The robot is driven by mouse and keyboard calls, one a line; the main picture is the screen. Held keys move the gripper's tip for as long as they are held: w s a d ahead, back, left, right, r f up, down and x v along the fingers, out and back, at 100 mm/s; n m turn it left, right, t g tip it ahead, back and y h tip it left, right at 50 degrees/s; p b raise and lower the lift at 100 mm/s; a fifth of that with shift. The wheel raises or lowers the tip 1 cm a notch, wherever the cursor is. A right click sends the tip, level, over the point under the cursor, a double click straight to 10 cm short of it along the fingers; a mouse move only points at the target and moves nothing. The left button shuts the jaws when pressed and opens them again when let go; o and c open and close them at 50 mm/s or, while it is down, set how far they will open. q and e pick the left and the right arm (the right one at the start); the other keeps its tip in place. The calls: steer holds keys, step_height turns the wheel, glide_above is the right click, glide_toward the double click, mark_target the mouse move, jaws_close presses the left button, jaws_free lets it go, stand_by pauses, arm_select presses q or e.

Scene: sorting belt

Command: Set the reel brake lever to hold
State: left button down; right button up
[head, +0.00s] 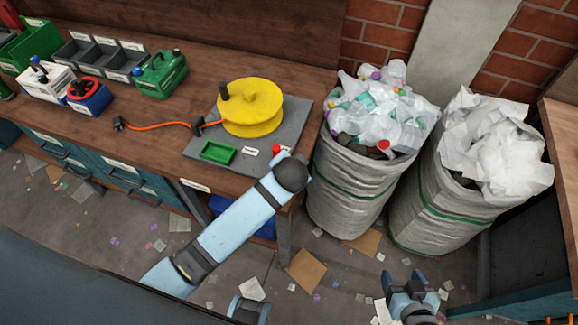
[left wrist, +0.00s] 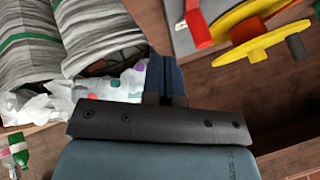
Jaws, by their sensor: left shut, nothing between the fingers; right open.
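The yellow reel (head: 250,108) stands on a grey base plate (head: 293,118) on the wooden bench. A red-knobbed lever (head: 276,149) stands at the plate's front edge, by the dark end of my left arm, beside white labels (head: 251,151). In the left wrist view the red lever (left wrist: 196,26) is just beyond and right of my left gripper (left wrist: 165,62), which is shut and empty. A visible gap separates them. The yellow reel (left wrist: 257,50) is further right. My left fingers are hidden in the head view. My right gripper (head: 412,290) is open and empty, low over the floor.
A green tray (head: 217,152) sits on the plate. An orange cord (head: 160,125) runs left from the reel. A green can (head: 160,75) and grey bins (head: 102,55) stand at the back left. Two filled sacks (head: 350,185) (head: 440,205) stand right of the bench.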

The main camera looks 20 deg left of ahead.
arm_select(q)
steer(key=x, duration=0.4)
steer(key=w+a, duration=0.2)
steer(key=shift+w+a+f+p, duration=0.15)
steer(key=shift+a+f+p, duration=0.15)
steer(key=shift+f+p, duration=0.05)
steer(key=shift+w+a, duration=0.25)
steer(key=shift+a, duration=0.2)
arm_select(e)
steer(key=shift+r, duration=0.45)
arm_select(q)
steer(key=shift+a, duration=0.1)
arm_select(e)
steer(key=shift+r, duration=0.1)
